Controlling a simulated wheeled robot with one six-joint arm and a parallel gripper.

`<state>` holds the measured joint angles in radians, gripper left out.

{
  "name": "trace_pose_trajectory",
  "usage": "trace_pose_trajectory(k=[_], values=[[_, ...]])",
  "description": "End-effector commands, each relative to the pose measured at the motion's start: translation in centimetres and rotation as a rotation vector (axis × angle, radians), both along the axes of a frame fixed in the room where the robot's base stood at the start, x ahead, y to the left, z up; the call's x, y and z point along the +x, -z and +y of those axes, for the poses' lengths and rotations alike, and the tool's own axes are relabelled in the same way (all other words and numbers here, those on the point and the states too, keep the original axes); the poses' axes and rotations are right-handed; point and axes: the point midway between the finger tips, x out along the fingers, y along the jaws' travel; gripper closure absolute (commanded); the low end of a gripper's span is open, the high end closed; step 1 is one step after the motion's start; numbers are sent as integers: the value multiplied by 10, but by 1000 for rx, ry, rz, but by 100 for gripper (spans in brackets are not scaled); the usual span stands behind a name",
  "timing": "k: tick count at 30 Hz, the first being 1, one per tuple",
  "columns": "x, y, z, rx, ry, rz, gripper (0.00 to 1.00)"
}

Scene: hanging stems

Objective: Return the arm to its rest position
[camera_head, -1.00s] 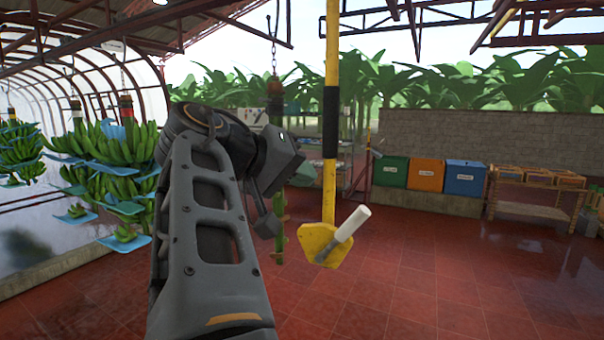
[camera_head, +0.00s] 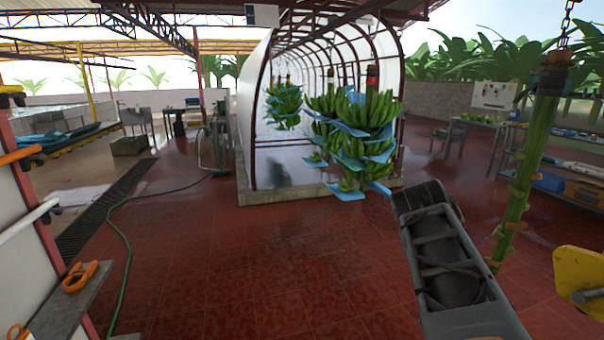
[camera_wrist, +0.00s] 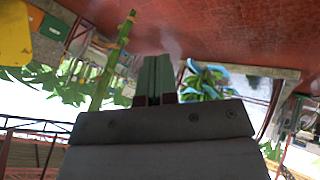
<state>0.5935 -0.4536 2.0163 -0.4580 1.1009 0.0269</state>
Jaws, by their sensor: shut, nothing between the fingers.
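My arm shows at the lower right of the head view, a grey link pointing up and left. The gripper itself is not visible in the head view. In the wrist view, which is upside down, my gripper (camera_wrist: 154,78) has its fingers together with nothing between them. A bare green stem (camera_head: 518,165) hangs from a chain to the right of my arm; it also shows in the wrist view (camera_wrist: 112,58), left of the fingers and apart from them. Banana bunches with blue sheets (camera_head: 352,135) hang left of my arm.
A yellow plate (camera_head: 580,278) is close at the right edge. A rack with orange-handled tools (camera_head: 80,277) stands at the left. A green hose (camera_head: 128,235) lies on the red floor. An arched tunnel (camera_head: 255,120) stands ahead. The middle floor is clear.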

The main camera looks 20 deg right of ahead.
Motion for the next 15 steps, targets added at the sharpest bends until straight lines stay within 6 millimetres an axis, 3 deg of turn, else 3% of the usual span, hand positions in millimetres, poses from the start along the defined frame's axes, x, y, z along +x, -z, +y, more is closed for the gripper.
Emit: trace_pose_trajectory(k=[3, 6, 9, 12, 15], values=[[30, 58, 66, 183, -180, -38, 100], [39, 96, 121, 317, -294, -51, 100], [35, 125, 168, 422, -384, -40, 100], [25, 143, 204, 485, -461, -3, 100], [21, 145, 221, 491, -525, 21, 100]])
